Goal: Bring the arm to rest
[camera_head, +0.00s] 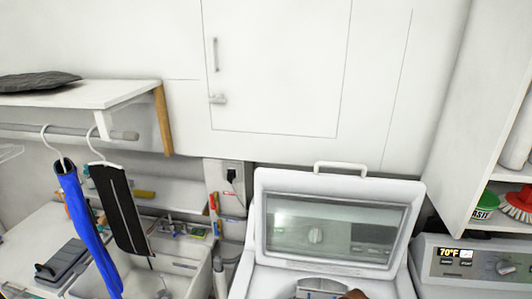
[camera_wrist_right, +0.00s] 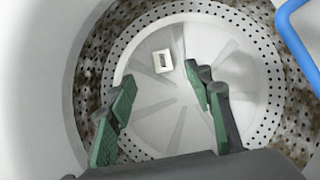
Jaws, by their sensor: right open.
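My right gripper (camera_wrist_right: 165,108) shows in the right wrist view with its green-padded fingers spread apart and nothing between them. It points down into a round washer drum (camera_wrist_right: 180,130) with a perforated wall. A small white rectangular piece (camera_wrist_right: 163,61) lies on the drum floor beyond the fingertips. In the head view, the top-loading washer (camera_head: 262,262) stands with its windowed lid (camera_head: 340,225) raised. A small brown shape (camera_head: 354,294) shows at the bottom edge of the head view; I cannot tell what it is. My left gripper is not in view.
A blue bar (camera_wrist_right: 296,35) crosses the drum's upper right. A shelf (camera_head: 100,94) with a rail holds a blue garment (camera_head: 85,225) and a black garment (camera_head: 120,210) on hangers over a sink (camera_head: 185,275). A grey control panel (camera_head: 475,262) and shelving (camera_head: 490,120) stand at right.

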